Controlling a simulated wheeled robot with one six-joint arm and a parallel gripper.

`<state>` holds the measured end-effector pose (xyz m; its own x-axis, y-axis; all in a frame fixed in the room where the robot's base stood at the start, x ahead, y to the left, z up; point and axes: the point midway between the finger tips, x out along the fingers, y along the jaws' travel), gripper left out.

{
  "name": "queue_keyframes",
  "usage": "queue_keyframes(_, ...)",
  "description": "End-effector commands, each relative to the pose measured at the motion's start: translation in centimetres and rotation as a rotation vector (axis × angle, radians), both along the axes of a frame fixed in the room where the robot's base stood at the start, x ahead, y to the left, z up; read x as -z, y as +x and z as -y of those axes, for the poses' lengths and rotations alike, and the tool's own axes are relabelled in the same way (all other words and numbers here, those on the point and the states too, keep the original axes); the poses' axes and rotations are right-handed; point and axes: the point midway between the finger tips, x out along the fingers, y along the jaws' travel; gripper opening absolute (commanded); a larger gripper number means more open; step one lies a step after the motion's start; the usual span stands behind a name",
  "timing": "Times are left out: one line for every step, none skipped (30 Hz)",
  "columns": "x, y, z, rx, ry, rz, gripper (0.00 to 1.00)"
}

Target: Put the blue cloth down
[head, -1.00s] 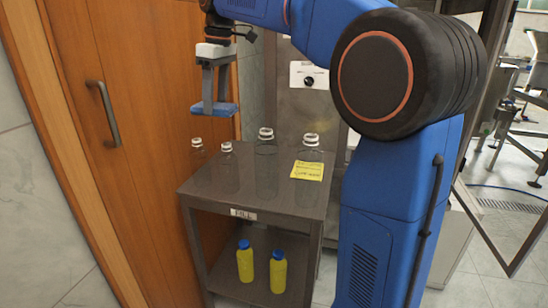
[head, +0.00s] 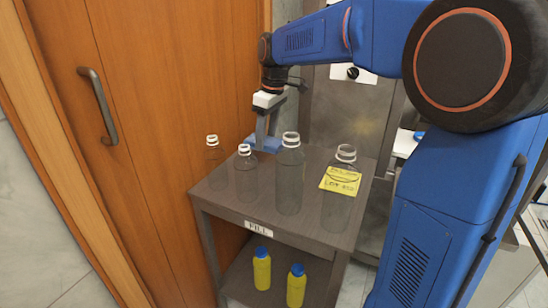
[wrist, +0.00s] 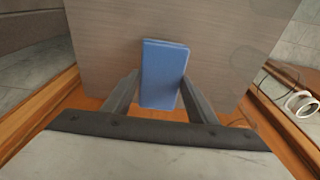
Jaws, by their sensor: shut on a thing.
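The blue cloth (head: 275,146) is a small folded pad low in my gripper (head: 262,138), at the back of the dark table, behind the bottles. In the wrist view the cloth (wrist: 162,72) sits upright between the two fingers of my gripper (wrist: 160,92), which are shut on it. A grey-brown flat surface lies beyond it. I cannot tell whether the cloth touches the table top.
Several clear bottles, one of them tall (head: 289,180), stand on the table (head: 262,212). A yellow note (head: 341,180) is at the right. Yellow bottles with blue caps (head: 262,272) stand on the lower shelf. An orange-brown door (head: 170,110) is close on the left.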

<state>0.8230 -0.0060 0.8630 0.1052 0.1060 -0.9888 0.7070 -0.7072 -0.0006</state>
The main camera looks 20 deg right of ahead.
Motion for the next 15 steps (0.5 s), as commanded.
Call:
queue_keyframes(0.8, -0.1, 0.0, 0.000, 0.000, -0.003, 0.31)
queue_keyframes(1.2, -0.1, 0.0, 0.000, -0.001, -0.002, 0.31)
queue_keyframes(1.6, 0.0, 0.0, 0.000, 0.000, -0.001, 0.31)
queue_keyframes(1.8, 0.0, 0.0, 0.000, 0.000, -0.001, 0.31)
queue_keyframes(2.0, 0.0, 0.0, 0.000, 0.000, -0.001, 0.31)
queue_keyframes(2.2, 0.0, 0.0, 0.000, 0.000, -0.001, 0.31)
queue_keyframes(2.4, 0.0, 0.0, 0.000, 0.000, 0.000, 0.31)
queue_keyframes(2.5, 0.0, 0.0, 0.000, 0.000, 0.000, 0.31)
queue_keyframes(2.8, 0.0, 0.0, 0.000, 0.000, 0.000, 0.31)
queue_keyframes(3.0, 0.0, 0.0, 0.000, 0.000, -0.001, 0.31)
queue_keyframes(3.3, 0.0, 0.0, 0.000, 0.000, -0.001, 0.31)
queue_keyframes(3.8, -0.1, 0.0, 0.000, -0.001, -0.002, 0.31)
queue_keyframes(4.2, 0.0, 0.0, 0.000, 0.000, -0.001, 0.31)
queue_keyframes(4.6, 0.0, 0.0, 0.000, 0.000, -0.001, 0.31)
queue_keyframes(5.2, -0.1, 0.0, 0.000, 0.000, -0.003, 0.31)
